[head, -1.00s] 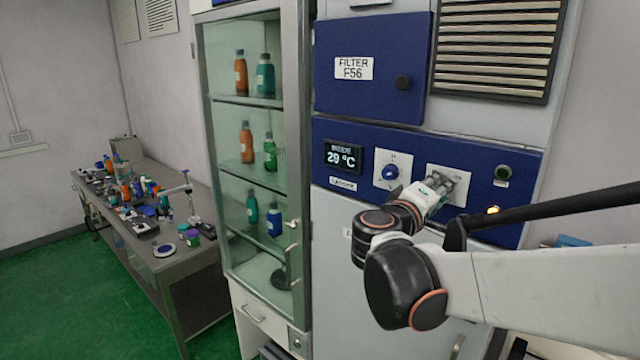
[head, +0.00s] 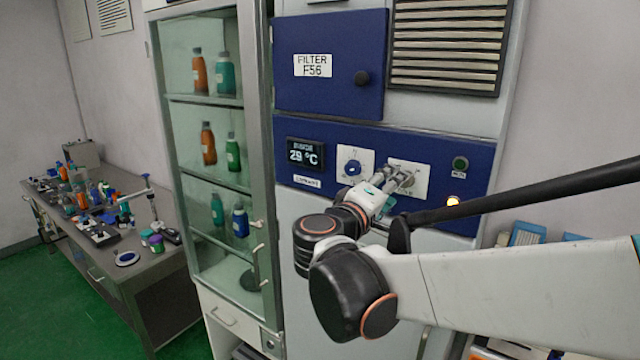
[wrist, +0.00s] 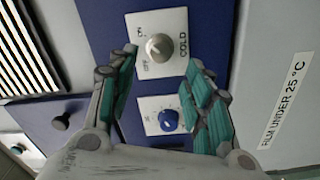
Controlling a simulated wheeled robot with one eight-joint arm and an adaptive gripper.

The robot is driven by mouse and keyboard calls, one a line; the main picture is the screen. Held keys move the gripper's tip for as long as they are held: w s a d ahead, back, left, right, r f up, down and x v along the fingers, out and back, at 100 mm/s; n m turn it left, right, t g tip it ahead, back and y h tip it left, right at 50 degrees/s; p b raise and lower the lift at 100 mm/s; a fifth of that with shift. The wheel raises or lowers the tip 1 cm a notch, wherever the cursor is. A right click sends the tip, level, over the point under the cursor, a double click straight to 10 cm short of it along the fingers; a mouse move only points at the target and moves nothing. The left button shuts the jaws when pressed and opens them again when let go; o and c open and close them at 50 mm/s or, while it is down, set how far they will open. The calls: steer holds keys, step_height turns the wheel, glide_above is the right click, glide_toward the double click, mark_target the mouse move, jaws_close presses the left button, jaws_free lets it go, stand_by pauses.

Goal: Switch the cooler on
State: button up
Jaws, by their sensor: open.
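The cooler's blue control panel (head: 330,175) faces me, with a display (head: 305,154) reading 29 °C. A blue knob (head: 353,167) on a white plate also shows in the wrist view (wrist: 168,120). Beside it is a grey knob (wrist: 159,47) on a white plate marked COLD; in the head view this plate (head: 421,180) is partly hidden by my gripper (head: 400,178). In the wrist view my gripper (wrist: 160,62) is open and empty, its teal-padded fingers apart with the grey knob seen between their tips. I cannot tell whether they touch it.
A green button (head: 460,163) and a lit amber lamp (head: 453,200) are at the panel's right. Above is the blue filter door (head: 330,75) with a black knob. A glass cabinet (head: 173,140) with bottles stands left, and a cluttered bench (head: 165,262) is further left.

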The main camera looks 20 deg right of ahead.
steer(key=v, duration=0.8)
steer(key=shift+s+d, duration=0.2)
steer(key=shift+s, duration=0.15)
steer(key=s+d+f+g+y+b, duration=0.1)
steer(key=s+f+y+b, duration=0.15)
steer(key=f, duration=0.45)
steer(key=s+d+f+m+g+y+b, duration=0.1)
steer(key=s+f+b, duration=0.15)
steer(key=f, duration=0.35)
steer(key=s+d+f+g+y+b, duration=0.1)
steer(key=f+y+b, duration=0.1)
steer(key=f+b, duration=0.35)
steer(key=s+a+f+m+y+b, duration=0.1)
steer(key=s+a+f+y+b, duration=0.1)
steer(key=f, duration=0.4)
steer(key=s+a+f+y+b, duration=0.3)
steer(key=a+f+b, duration=0.1)
steer(key=f, duration=0.3)
steer(key=s+a+f+m+y+b, duration=0.1)
steer(key=s+a+f+y+b, duration=0.1)
steer(key=f, duration=0.4)
steer(key=shift+s+a+f+m+g+y+b, duration=0.2)
steer(key=shift+s+a+m+g+y+b, duration=0.15)
steer(key=shift+a+y, duration=0.5)
